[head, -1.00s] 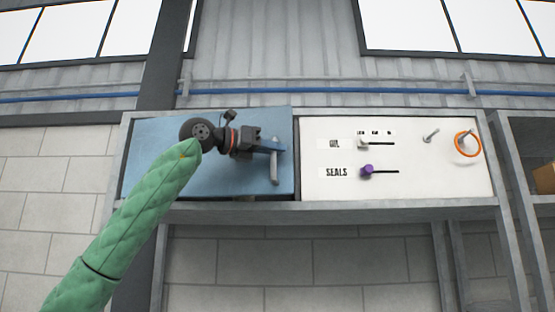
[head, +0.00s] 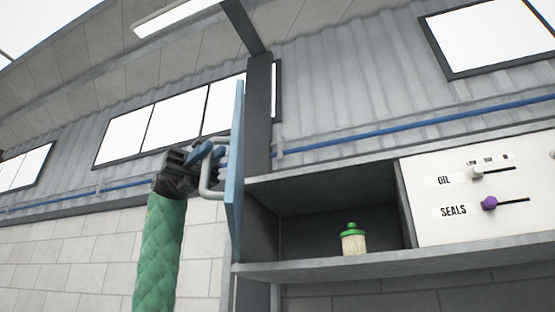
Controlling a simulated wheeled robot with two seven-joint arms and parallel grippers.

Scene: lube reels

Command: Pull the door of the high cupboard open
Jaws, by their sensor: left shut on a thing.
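The blue door (head: 236,165) of the high cupboard (head: 330,183) stands swung out wide and shows nearly edge-on. Its grey bar handle (head: 208,193) is on the left face of the door. My left gripper (head: 206,160) is shut on this handle, to the left of the door, with my green-sleeved arm below it. The fingers partly hide the handle's upper part. The cupboard's left compartment is open to view. A small cream canister with a green cap (head: 353,240) stands upright inside it. My right gripper is not in view.
To the right of the open compartment is a white panel (head: 435,185) marked OIL and SEALS, with a pale knob and a purple knob (head: 489,203) on slots. A dark post (head: 259,115) rises behind the door. A blue pipe (head: 350,137) runs along the wall.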

